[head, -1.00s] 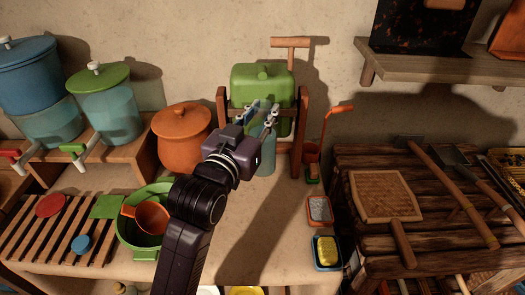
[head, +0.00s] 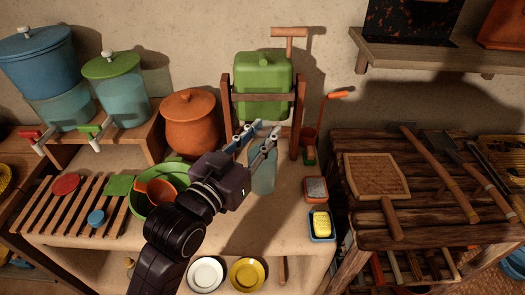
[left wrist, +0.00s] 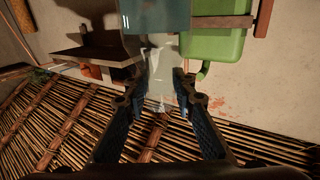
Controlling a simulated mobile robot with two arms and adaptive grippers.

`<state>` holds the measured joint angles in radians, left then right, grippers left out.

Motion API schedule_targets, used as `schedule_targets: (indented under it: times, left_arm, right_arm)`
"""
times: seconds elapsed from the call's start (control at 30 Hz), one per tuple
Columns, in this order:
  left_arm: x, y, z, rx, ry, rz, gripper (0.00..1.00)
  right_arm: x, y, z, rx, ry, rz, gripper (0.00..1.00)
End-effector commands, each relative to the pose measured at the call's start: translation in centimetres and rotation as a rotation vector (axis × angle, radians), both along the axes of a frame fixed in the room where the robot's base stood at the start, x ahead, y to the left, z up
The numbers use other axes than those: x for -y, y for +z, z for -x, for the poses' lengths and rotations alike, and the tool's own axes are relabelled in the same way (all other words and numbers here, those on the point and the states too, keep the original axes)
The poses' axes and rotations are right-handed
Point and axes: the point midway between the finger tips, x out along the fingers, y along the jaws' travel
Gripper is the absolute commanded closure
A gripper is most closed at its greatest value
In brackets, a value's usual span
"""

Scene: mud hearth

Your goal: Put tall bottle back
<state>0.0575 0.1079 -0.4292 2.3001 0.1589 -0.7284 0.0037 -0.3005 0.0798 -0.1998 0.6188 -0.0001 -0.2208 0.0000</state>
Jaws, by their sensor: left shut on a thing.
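The tall bottle (head: 263,177) is pale blue and see-through, and looks upright in front of the green tank's wooden stand. My left gripper (head: 259,140) reaches in from the lower left and is shut on the bottle's upper part. In the left wrist view the bottle (left wrist: 160,65) appears upside down between the two fingers (left wrist: 155,100), with its bluish lower part at the top edge. Whether its base touches the counter I cannot tell. My right gripper is not in view.
A green tank (head: 262,85) hangs in a wooden stand behind the bottle. A clay pot (head: 190,122) and a green basin (head: 148,205) are to the left. A sponge tray (head: 321,224) and a soap dish (head: 315,190) are to the right. The counter (head: 270,220) before the bottle is clear.

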Motion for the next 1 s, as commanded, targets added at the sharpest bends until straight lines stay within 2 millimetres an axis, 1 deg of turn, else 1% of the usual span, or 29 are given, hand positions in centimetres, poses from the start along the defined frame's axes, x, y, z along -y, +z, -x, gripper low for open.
schedule_targets:
  times: [0.03,0.1,0.4,0.5,0.63,0.87,1.0]
  left_arm:
    - [0.0,-1.3,0.1,-0.003,0.000,-0.001,1.00]
    - [0.0,-2.9,0.1,-0.006,0.000,-0.002,1.00]
    - [0.0,-9.6,0.1,-0.004,0.000,-0.001,1.00]
    - [0.0,-11.4,0.1,0.001,0.000,-0.001,1.00]
    - [0.0,-13.2,0.1,0.001,-0.001,0.000,1.00]
    - [0.0,-14.6,0.1,0.001,-0.001,0.001,1.00]
    - [0.0,-16.5,0.0,0.001,-0.001,0.001,1.00]
  right_arm:
    - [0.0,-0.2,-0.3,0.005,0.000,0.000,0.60]
    - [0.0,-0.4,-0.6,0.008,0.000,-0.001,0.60]
    - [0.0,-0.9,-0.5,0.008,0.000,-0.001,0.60]
    - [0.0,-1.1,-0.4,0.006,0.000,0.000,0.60]
    - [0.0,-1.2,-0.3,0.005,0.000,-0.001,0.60]
    - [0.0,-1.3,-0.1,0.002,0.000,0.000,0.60]
    - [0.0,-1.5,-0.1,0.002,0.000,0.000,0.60]
